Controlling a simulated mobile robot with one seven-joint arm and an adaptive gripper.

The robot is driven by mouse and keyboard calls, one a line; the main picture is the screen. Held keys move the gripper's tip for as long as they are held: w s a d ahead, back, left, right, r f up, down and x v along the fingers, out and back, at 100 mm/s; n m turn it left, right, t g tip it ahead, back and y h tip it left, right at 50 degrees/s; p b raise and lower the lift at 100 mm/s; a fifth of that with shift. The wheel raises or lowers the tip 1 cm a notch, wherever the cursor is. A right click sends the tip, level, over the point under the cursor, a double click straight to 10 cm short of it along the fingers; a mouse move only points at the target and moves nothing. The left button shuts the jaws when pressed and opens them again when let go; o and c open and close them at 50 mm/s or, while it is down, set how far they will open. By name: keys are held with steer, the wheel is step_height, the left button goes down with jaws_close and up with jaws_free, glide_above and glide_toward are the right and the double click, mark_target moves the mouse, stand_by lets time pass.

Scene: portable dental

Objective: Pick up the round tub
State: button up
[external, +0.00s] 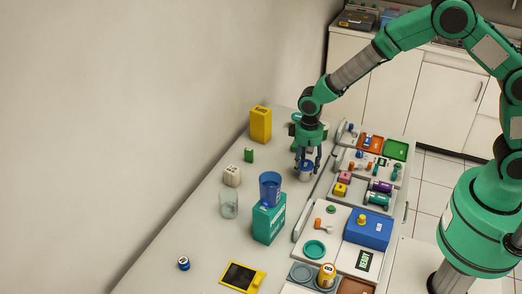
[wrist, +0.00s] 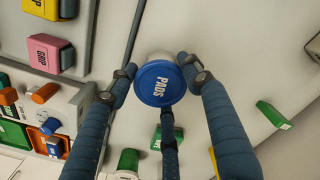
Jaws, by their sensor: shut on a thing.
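The round tub is white with a blue lid marked PADS; its lid (wrist: 160,83) fills the middle of the wrist view. In the external view the tub (external: 306,172) is at the bench, left of the trays. My gripper (external: 306,160) is above and around it, with its fingers closed on the tub's sides. In the wrist view the fingers of my gripper (wrist: 162,88) surround the lid. The fingers hide part of the tub in the external view. I cannot tell whether its base touches the bench.
Trays with small coloured items (external: 365,195) stand close on the right. A teal box (external: 268,226), a blue cup (external: 270,188), a clear glass (external: 229,205) and a yellow box (external: 260,125) stand to the left. The bench between them and the tub is clear.

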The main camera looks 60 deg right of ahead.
mark_target(305, 162)
step_height(305, 162, up, 10)
steer(key=shift+r+p, duration=0.1)
steer(key=shift+p, duration=1.05)
steer(key=w+d+r+p, duration=0.3)
steer(key=d+r+p, duration=0.2)
steer(key=d+p, duration=0.2)
steer(key=w+d+r+m+p, duration=0.1)
steer(key=w+d+r+p, duration=0.3)
steer(key=d+p, duration=0.3)
steer(key=r+p, duration=0.1)
steer(key=p, duration=0.4)
steer(key=shift+d+m, duration=0.15)
steer(key=shift+m, duration=0.15)
steer(key=shift+w, duration=0.1)
steer(key=w+d+f+p, duration=0.1)
steer(key=w+p, duration=0.1)
steer(key=w, duration=1.3)
steer(key=shift+d+f+p, duration=0.2)
steer(key=shift+d+p, duration=0.1)
steer(key=shift+p, duration=0.05)
